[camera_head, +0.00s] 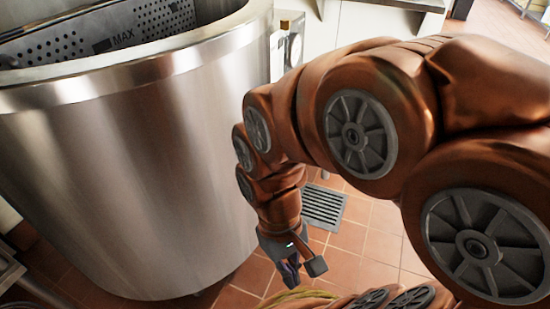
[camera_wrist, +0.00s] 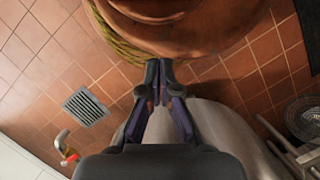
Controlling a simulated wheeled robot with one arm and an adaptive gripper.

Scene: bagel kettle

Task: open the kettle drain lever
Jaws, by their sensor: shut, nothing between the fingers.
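The large steel kettle (camera_head: 130,160) fills the left of the head view. Its curved grey side also shows behind my gripper in the wrist view (camera_wrist: 218,125). A small brass-coloured fitting with a red part (camera_wrist: 69,153) shows at the lower left of the wrist view, beside a pale panel. I cannot tell whether it is the drain lever. No lever is clear in the head view. My gripper (camera_head: 289,271) points down beside the kettle's lower right side, above the floor. In the wrist view its fingertips (camera_wrist: 161,75) are together and empty, apart from the fitting.
A floor grate (camera_head: 323,206) lies in the tiles right of the kettle and shows in the wrist view (camera_wrist: 86,107). A pale box with a dial (camera_head: 287,50) stands behind the kettle. A perforated metal insert (camera_head: 140,22) sits inside the kettle's rim. Tiled floor around the grate is clear.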

